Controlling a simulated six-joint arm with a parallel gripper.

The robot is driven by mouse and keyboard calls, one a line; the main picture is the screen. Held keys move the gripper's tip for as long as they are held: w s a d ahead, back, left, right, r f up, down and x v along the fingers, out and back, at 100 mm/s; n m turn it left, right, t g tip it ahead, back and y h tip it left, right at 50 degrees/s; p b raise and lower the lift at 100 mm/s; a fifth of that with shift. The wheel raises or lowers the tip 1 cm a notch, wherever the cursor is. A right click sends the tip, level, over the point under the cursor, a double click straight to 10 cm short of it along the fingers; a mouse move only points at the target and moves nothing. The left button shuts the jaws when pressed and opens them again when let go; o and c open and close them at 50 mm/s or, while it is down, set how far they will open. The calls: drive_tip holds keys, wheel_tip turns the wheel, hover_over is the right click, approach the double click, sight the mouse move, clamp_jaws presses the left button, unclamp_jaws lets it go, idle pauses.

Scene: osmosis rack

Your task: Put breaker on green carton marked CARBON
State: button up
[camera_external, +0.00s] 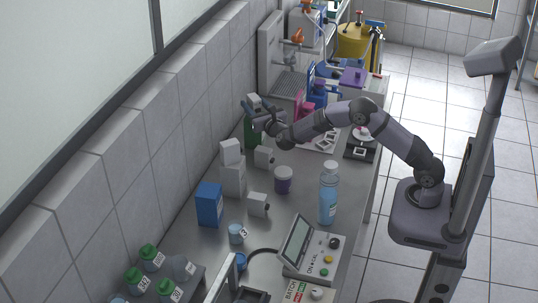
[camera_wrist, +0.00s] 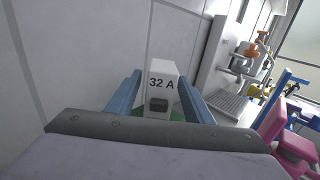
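In the wrist view a pale grey breaker (camera_wrist: 160,88) marked "32 A" stands upright between the two blue fingers of my gripper (camera_wrist: 159,76). Green shows just under the breaker, at the carton top (camera_wrist: 181,114). In the external view my gripper (camera_external: 256,107) is at the wall side of the bench, over the green carton (camera_external: 249,137), with the breaker (camera_external: 254,101) on top of it. The fingers look spread, one on each side of the breaker, with small gaps. The carton's lettering is hidden or too small to read.
Other pale breakers lie on the bench (camera_external: 264,157) and nearer (camera_external: 257,205). A white carton (camera_external: 233,180) bears a pale block. The tiled wall is close on the left.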

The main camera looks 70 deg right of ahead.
drive_tip(key=shift+r, duration=0.2)
drive_tip(key=b+v, duration=0.3)
drive_tip(key=v, duration=0.9)
idle(0.4)
